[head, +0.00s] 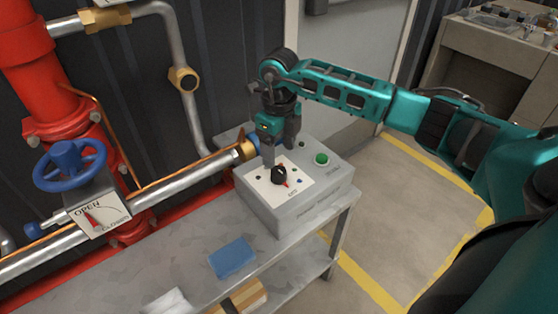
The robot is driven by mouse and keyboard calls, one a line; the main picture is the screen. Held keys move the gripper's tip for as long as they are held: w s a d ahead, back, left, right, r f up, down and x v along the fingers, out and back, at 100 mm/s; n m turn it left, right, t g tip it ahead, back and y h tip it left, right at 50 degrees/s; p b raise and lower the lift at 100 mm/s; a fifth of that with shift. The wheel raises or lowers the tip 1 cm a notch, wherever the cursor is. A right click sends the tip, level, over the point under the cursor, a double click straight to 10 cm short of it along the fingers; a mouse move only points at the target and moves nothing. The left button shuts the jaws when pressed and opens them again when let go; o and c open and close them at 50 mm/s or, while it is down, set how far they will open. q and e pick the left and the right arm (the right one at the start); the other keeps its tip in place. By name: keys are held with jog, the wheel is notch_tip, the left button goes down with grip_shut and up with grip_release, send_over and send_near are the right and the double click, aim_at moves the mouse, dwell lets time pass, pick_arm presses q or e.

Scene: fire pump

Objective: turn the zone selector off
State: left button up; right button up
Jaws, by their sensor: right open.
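The zone selector is a black rotary knob (279,175) with a red pointer, on a white dial plate on top of a grey control box (318,203). The box stands on a grey metal bench. My right gripper (267,160) points down over the dial plate, just behind and to the left of the knob. Its jaws are open and it holds nothing that I can see. I cannot tell whether a finger touches the knob. The lettering around the dial is too small to read. My left gripper is not in view.
A green button (321,159) sits on the box, right of the knob. A blue pad (232,258) lies on the bench (190,271). Red and steel pipes with a blue handwheel (70,166) and an open/closed gauge (97,214) fill the left. Floor at right is clear.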

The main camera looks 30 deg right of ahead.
aim_at(279, 170)
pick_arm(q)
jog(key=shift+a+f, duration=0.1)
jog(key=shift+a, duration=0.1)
pick_arm(e)
notch_tip(279, 170, up, 6)
jog(key=shift+r, duration=0.15)
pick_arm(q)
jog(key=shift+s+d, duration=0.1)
pick_arm(e)
jog(key=shift+a, duration=0.1)
